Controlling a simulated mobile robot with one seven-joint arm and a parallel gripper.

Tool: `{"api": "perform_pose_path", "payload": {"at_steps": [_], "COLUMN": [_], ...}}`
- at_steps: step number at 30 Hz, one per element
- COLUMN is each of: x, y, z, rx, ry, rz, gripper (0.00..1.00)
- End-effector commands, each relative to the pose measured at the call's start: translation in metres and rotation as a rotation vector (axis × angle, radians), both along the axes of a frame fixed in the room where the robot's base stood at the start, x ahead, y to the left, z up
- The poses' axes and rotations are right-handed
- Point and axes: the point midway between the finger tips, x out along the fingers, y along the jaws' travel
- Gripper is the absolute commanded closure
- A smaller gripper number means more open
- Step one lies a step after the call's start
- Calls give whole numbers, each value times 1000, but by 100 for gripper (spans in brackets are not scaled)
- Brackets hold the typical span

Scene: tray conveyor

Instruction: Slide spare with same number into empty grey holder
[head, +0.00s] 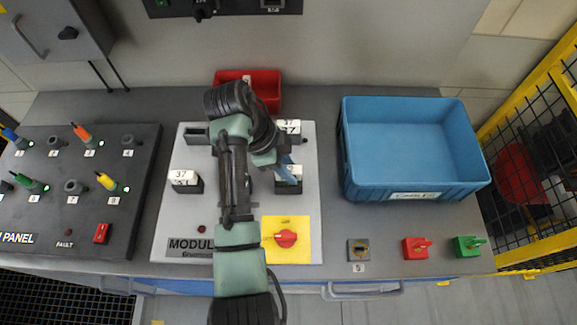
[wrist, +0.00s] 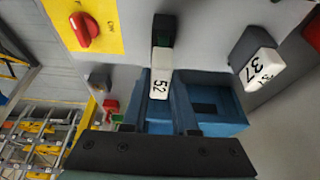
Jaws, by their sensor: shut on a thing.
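My gripper (head: 287,164) is over the right part of the light grey module board (head: 215,220). Its two blue fingers (wrist: 160,108) are shut on a white-faced block marked 52 (wrist: 160,84). A dark holder (wrist: 163,32) stands directly behind the block; I cannot tell how far the block sits in it. In the head view this dark holder (head: 288,188) is below the fingers. A block marked 37 (wrist: 262,63) stands beside it, and another 37 block (head: 183,177) is at the board's left. A dark grey holder (head: 195,135) at upper left shows no white block. My arm hides the board's middle.
A blue bin (head: 347,180) stands to the right and a red bin (head: 274,78) behind the board. A yellow plate with a red knob (head: 286,238) is at the board's front. Several switches, one red (head: 416,248), line the right front. A dark panel (head: 70,195) lies left.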

Motion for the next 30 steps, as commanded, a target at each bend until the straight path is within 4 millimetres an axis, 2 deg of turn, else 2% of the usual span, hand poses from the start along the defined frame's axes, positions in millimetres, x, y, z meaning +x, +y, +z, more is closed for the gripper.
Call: {"api": "perform_pose_path", "payload": {"at_steps": [24, 30], "x": [0, 0], "y": [0, 0], "z": [26, 27], "rx": [0, 0], "ry": [-1, -1], "rz": [0, 0], "gripper": [100, 100]}}
